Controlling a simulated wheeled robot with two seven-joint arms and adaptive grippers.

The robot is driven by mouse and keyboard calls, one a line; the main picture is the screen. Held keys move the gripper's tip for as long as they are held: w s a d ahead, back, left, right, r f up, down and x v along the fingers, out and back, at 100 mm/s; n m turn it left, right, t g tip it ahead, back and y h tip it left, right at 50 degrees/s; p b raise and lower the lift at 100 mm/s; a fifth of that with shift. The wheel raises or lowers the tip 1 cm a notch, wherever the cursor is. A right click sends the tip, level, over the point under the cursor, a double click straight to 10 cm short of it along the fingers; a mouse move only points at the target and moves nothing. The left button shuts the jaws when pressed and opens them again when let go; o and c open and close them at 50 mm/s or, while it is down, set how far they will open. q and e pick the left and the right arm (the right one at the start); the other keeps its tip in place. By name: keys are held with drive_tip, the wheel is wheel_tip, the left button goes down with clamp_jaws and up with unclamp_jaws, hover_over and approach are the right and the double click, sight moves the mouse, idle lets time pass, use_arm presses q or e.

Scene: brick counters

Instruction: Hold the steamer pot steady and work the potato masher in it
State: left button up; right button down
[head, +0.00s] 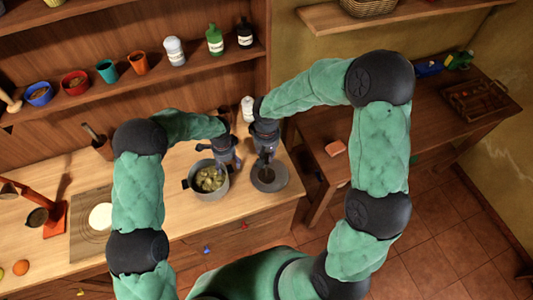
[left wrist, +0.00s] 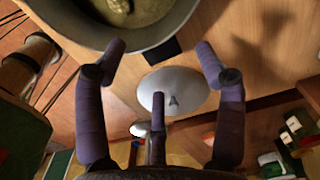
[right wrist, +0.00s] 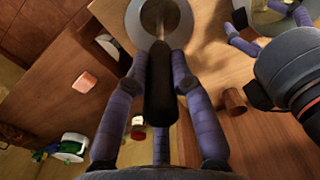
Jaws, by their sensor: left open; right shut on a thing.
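The steamer pot (head: 196,187) is a grey pot on the counter with pale lumps of potato inside. It shows at the top of the left wrist view (left wrist: 182,22), with a black side handle (left wrist: 163,51). My left gripper (head: 230,164) is at the pot's right rear side, its fingers open and apart around the area by that handle, gripping nothing. My right gripper (head: 266,157) is shut on the black handle of the potato masher (right wrist: 160,85). The masher points down at a grey round dish (head: 283,183) right of the pot; I cannot tell whether it touches.
A pale oval thing (left wrist: 172,90) lies beyond the pot handle. A white bottle (head: 247,108) stands behind my grippers. A board (head: 84,238) with a white disc is left of the pot. A brown cup (right wrist: 235,101) is near my grippers.

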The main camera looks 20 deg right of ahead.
sight(229, 169)
use_arm(q)
drive_tip(key=shift+f+b, duration=1.05)
drive_tip(key=shift+f, duration=1.8)
use_arm(e)
drive_tip(key=shift+f, duration=1.2)
use_arm(q)
drive_tip(key=shift+c, duration=0.3)
clamp_jaws()
